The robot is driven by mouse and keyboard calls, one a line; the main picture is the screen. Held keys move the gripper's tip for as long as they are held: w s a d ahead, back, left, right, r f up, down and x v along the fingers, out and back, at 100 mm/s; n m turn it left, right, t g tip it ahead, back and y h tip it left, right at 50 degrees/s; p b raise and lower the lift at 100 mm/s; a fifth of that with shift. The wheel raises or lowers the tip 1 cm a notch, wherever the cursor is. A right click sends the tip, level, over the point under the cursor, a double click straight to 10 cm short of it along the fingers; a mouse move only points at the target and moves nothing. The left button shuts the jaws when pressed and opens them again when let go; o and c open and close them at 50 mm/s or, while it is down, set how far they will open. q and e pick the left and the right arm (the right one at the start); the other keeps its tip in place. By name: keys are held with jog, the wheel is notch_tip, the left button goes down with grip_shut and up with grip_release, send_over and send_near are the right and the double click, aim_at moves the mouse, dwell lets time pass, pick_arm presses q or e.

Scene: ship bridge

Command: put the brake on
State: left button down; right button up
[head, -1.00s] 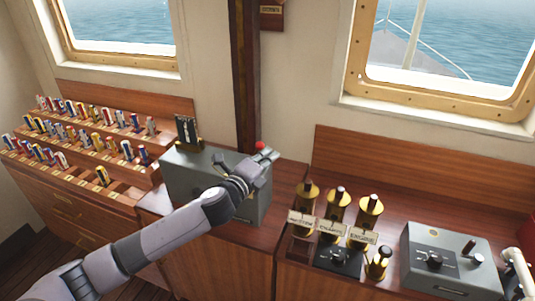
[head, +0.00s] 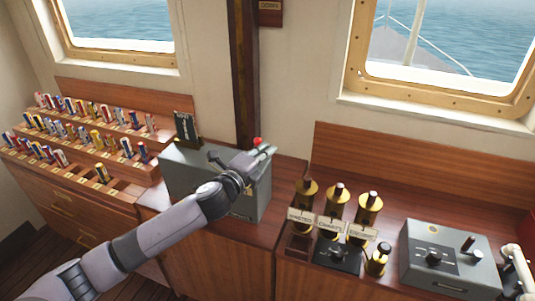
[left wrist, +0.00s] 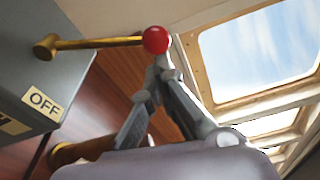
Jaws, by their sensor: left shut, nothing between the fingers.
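The brake is a grey box (head: 178,172) on the wooden counter. In the left wrist view its brass lever (left wrist: 100,43) sticks out sideways from the box and ends in a red ball knob (left wrist: 156,40). A label reading OFF (left wrist: 42,102) is on the box. In the head view the red knob (head: 257,141) shows just behind my left gripper (head: 270,150). The left gripper is shut and empty. Its fingertips (left wrist: 160,66) meet just below the knob in the wrist view; whether they touch it I cannot tell. My right gripper is not in view.
A flag rack (head: 85,140) is at left. A dark post (head: 246,75) rises behind the brake box.

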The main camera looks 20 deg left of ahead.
aim_at(255, 140)
pick_arm(q)
jog(key=a+n, duration=0.1)
jog(key=a+r+n, duration=0.2)
jog(key=n, duration=0.1)
jog(key=shift+a+t, duration=0.35)
jog(key=shift+t, duration=0.05)
jog(key=shift+w+a+r+n+t+b, duration=0.1)
jog(key=shift+a+n+t+b, duration=0.2)
jog(key=shift+a+n, duration=1)
jog(key=shift+w+a+r+n+t+b, duration=0.1)
jog(key=shift+a+n+t+b, duration=0.15)
jog(key=shift+a+n, duration=1)
jog(key=shift+d+n, duration=0.25)
